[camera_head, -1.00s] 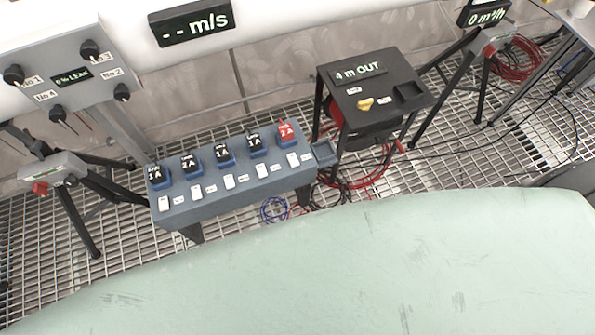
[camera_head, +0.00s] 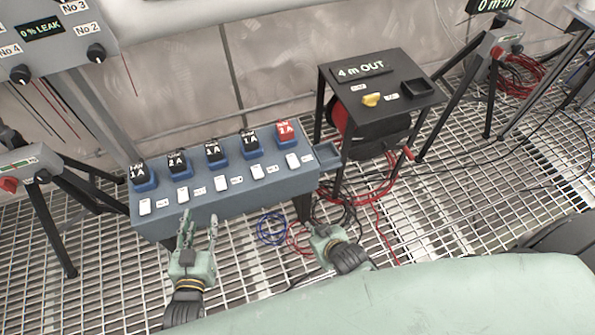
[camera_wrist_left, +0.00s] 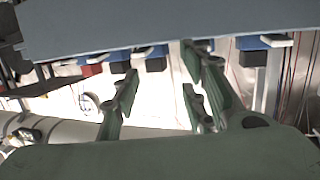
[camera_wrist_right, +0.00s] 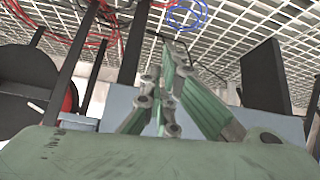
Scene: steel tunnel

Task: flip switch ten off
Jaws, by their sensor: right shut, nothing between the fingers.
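A blue-grey switch bench (camera_head: 240,199) carries a row of several white rocker switches along its front edge, each beside a small label too small to read, so I cannot tell which is ten. The leftmost switch (camera_head: 145,207) and rightmost switch (camera_head: 292,160) both show clearly. My left gripper (camera_head: 200,217) is open and empty, fingers pointing up at the bench's front, left of its middle. Its parted fingers show in the left wrist view (camera_wrist_left: 160,70). My right gripper (camera_head: 318,233) is shut and empty, in front of the bench's right end; its closed fingers show in the right wrist view (camera_wrist_right: 166,62).
Blue blocks (camera_head: 216,152) with black displays, and one red, stand behind the switches. A black reel stand (camera_head: 400,91) reads 4 m OUT at the right. A leak panel (camera_head: 55,46) is upper left. Cables (camera_head: 272,229) lie on the grating. A pale green surface (camera_head: 440,300) fills the foreground.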

